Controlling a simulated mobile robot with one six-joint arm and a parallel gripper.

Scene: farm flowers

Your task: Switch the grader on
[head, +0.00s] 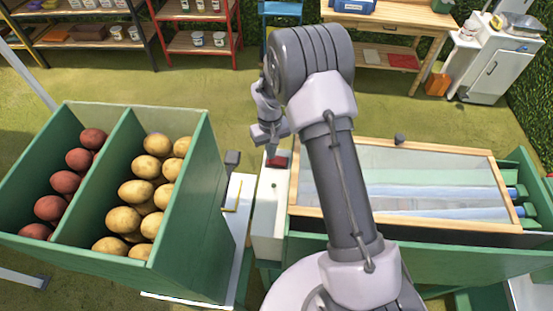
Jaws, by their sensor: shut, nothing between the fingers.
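The grader (430,262) is a green machine at the right, with a wood-framed clear cover (400,146) over pale rollers. A narrow white box (268,215) stands at its left end, with a red switch (278,162) on its top near the far end. My gripper (269,141) is shut and empty, close to the red switch. I cannot tell whether it touches the switch. My arm hides part of the cover and the grader's near left side.
A green two-compartment bin (192,200) at the left holds red potatoes (79,159) and yellow potatoes (136,191). Shelves (203,42) and a wooden table (390,22) stand at the back. A white cabinet (497,70) stands back right. Open floor lies between.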

